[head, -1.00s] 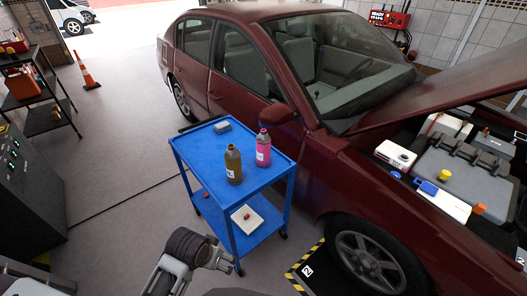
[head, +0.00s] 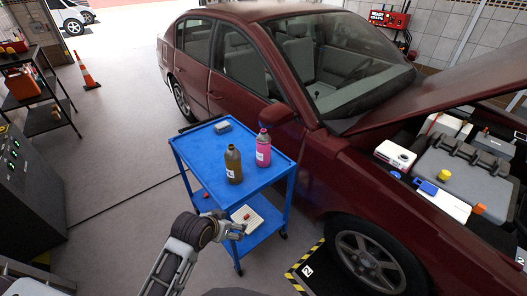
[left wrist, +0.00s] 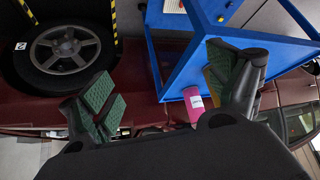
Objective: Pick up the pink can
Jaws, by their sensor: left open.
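My left gripper (head: 238,229) is below and in front of the cart top, well short of the can. In the left wrist view my left gripper (left wrist: 170,93) is open and empty, and the pink can (left wrist: 194,104) shows beyond it, near the right finger and partly hidden. My right gripper is not in view.
A small grey box (head: 222,127) lies on the cart top's far end. The dark red car (head: 260,75) stands close behind and right of the cart, its hood raised. A dark shelf (head: 45,95) stands at left. The floor left of the cart is clear.

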